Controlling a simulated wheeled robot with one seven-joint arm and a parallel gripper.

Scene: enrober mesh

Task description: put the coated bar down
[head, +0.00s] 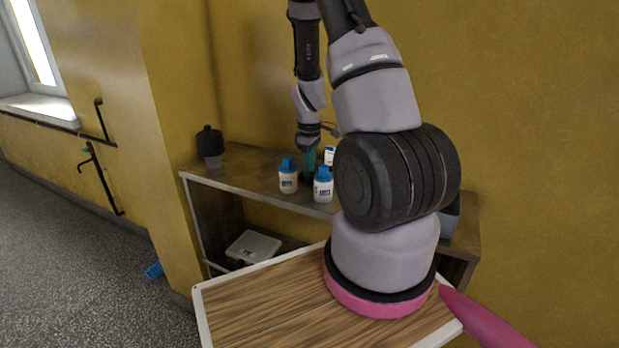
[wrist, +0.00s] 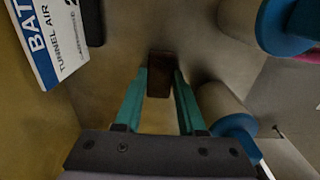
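The coated bar (wrist: 160,75) is a small dark brown block in the wrist view. It sits between the tips of my gripper's two teal fingers (wrist: 161,78), which appear to touch its sides, and its end reaches a little beyond them. In the head view my gripper (head: 309,166) points down at the shelf top, behind two blue-lidded jars. The bar is hidden in that view. I cannot tell whether the bar touches the shelf.
Two white jars with blue lids (head: 288,178) (head: 323,188) stand on the shelf top (head: 238,170). A printed card (wrist: 48,38) stands close to my gripper. A dark jar (head: 210,146) is at the shelf's left end. A white box (head: 253,247) lies below.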

